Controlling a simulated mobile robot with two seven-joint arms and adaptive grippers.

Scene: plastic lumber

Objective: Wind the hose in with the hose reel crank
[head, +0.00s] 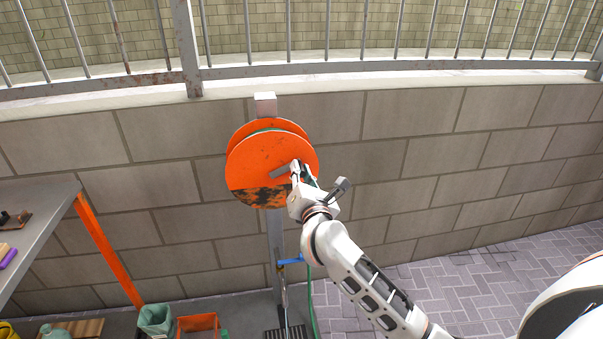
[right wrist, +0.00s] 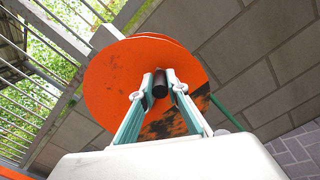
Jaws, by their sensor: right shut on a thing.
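The orange hose reel (head: 258,160) stands on a grey post (head: 275,240) in front of the block wall. Its round face has dark worn patches along the lower part. A grey crank arm (head: 281,170) runs across the face to the right. My right gripper (head: 298,172) is at the right side of the reel face, at the crank's end. In the right wrist view, the gripper (right wrist: 160,84) is shut on the dark crank handle (right wrist: 160,90), in front of the reel (right wrist: 110,85). The green hose (head: 312,300) hangs down beside the post. My left gripper is not in view.
A metal railing (head: 300,68) tops the block wall (head: 420,140) behind the reel. A grey table (head: 45,225) with an orange leg stands at left. A green bucket (head: 155,319) and an orange crate (head: 198,325) are below. Brick paving at right is clear.

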